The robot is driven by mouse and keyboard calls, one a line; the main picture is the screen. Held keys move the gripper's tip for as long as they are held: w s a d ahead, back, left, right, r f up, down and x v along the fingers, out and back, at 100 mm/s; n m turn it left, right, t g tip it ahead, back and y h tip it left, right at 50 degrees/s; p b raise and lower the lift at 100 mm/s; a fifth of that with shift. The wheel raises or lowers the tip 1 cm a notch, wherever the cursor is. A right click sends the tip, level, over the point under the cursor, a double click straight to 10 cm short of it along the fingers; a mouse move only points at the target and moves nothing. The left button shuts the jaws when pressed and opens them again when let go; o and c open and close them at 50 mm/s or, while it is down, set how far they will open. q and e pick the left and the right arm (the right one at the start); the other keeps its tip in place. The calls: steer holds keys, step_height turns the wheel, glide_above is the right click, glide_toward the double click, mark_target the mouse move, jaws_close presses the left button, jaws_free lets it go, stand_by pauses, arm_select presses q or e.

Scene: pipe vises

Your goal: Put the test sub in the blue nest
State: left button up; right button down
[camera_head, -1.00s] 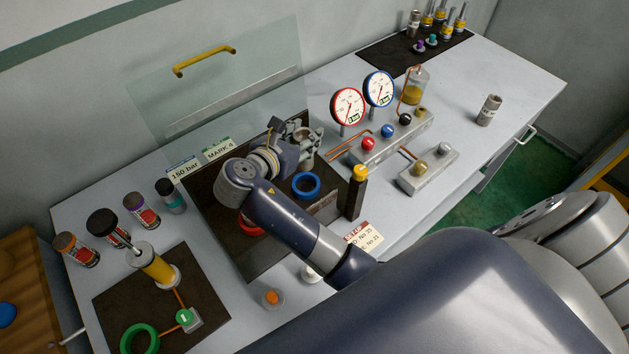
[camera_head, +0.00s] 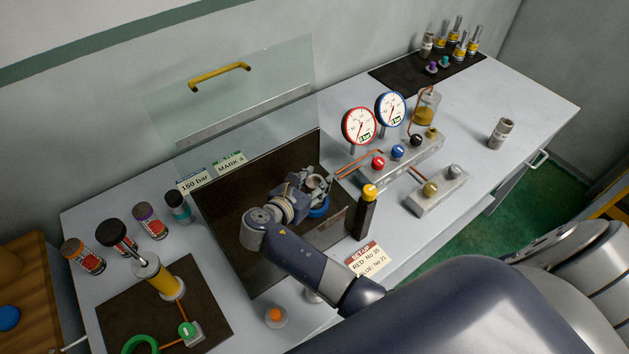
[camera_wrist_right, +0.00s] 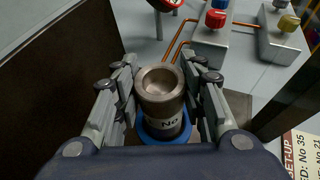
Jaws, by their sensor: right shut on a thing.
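The test sub (camera_wrist_right: 161,92) is a grey metal cylinder with an open top and a white band marked "No". My right gripper (camera_head: 311,187) is shut on its sides; the sub (camera_head: 318,183) also shows between the fingers in the head view. The sub stands upright over the blue nest (camera_head: 320,208), a blue ring in the dark tray. In the wrist view the blue nest (camera_wrist_right: 166,135) shows around the sub's lower end. I cannot tell whether the sub's foot is inside the ring or just above it. My left gripper is out of view.
A raised clear shield (camera_head: 235,95) with a yellow handle stands behind the dark tray (camera_head: 240,170). A black post (camera_head: 365,218) with a yellow top stands close right of the nest. The valve block (camera_head: 400,150) and two gauges are behind it. Another grey sub (camera_head: 501,133) stands far right.

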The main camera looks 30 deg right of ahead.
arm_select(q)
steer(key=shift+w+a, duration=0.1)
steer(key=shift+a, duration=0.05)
arm_select(e)
steer(key=shift+r, duration=0.1)
steer(key=c, duration=1.4)
jaws_free()
steer(key=shift+c, duration=0.2)
steer(key=o, duration=0.4)
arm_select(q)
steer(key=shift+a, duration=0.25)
arm_select(e)
steer(key=shift+o, duration=0.2)
